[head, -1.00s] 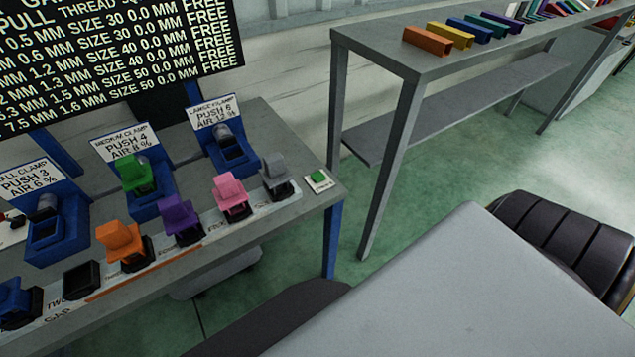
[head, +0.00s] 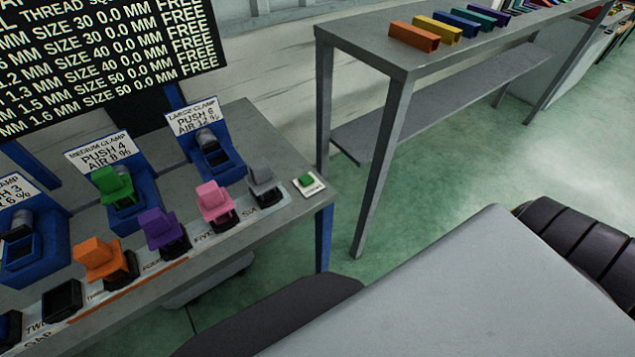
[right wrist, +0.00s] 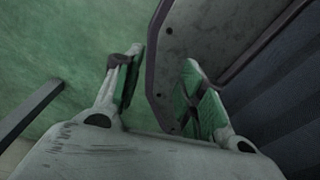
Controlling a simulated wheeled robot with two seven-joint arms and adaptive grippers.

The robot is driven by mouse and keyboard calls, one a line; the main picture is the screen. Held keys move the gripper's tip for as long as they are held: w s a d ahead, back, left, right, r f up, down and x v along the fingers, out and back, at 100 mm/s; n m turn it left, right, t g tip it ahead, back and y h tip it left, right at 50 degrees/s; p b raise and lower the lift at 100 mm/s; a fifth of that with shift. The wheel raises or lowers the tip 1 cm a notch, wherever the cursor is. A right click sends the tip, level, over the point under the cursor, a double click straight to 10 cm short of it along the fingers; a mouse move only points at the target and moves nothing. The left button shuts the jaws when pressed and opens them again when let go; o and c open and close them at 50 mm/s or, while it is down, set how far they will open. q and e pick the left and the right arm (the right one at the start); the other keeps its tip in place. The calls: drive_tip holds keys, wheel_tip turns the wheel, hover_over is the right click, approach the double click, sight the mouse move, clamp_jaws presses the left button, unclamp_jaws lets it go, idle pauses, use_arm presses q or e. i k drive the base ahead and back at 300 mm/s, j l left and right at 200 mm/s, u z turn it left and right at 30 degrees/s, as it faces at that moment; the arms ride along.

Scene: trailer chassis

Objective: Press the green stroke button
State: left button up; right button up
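The green stroke button (head: 306,180) sits on a small white labelled plate at the right front corner of the grey workbench (head: 285,222). It is just right of a grey block (head: 262,170) in the last holder of the row. Nothing touches the button. My right gripper (right wrist: 162,88) shows in the right wrist view with its two green-padded fingers spread apart and nothing between them. It hangs over green floor and a grey panel, and the button is not in that view. My left gripper is not in view.
Clamps with signs (head: 193,117) and coloured blocks, such as the pink one (head: 214,200), crowd the bench left of the button. A tall grey shelf (head: 400,60) with coloured channel pieces stands behind to the right. Green floor between them is clear.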

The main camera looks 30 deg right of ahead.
sight(307, 180)
drive_tip(key=i+l+z, duration=0.15)
drive_tip(key=z, duration=0.25)
drive_tip(key=i+l+z, duration=0.1)
drive_tip(key=z, duration=0.3)
drive_tip(key=k+j+u, duration=0.1)
drive_tip(key=k+u, duration=0.3)
drive_tip(key=k+j+u, duration=0.25)
drive_tip(key=k+u, duration=0.2)
drive_tip(key=i, duration=0.05)
